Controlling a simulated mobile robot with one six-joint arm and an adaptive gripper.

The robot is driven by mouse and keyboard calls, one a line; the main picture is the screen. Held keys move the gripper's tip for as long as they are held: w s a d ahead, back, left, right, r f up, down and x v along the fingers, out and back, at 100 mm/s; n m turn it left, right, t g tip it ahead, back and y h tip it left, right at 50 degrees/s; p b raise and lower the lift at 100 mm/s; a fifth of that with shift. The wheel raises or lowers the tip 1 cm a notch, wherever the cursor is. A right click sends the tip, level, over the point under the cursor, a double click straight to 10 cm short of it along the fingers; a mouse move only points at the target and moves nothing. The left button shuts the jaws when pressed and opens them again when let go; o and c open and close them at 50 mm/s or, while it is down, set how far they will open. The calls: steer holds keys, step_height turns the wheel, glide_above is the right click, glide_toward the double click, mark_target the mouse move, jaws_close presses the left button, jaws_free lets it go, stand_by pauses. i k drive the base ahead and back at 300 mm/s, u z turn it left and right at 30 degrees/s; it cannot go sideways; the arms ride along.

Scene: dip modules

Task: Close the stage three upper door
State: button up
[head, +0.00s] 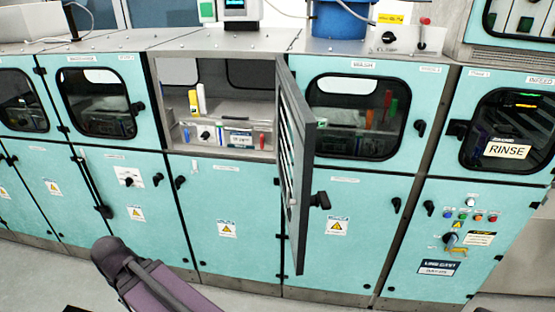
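One upper door (302,160) stands swung wide open, seen nearly edge-on, with its hinge side at the right edge of its opening (222,103). The stage number for this opening is too small to read. Inside the opening are yellow, blue and red items and a small white label. Part of my arm (160,285) shows at the bottom left, in front of the lower panels and apart from the door. No gripper fingers show.
Shut upper doors with dark windows flank the opening: one on the left (93,103), a WASH one (357,117) and a RINSE one (505,132). A blue container (340,20) stands on the counter. Grey floor is clear in front.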

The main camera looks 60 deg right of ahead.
mark_target(304, 124)
steer(key=u, duration=0.9)
steer(key=k, duration=1.55)
steer(key=z, duration=1.55)
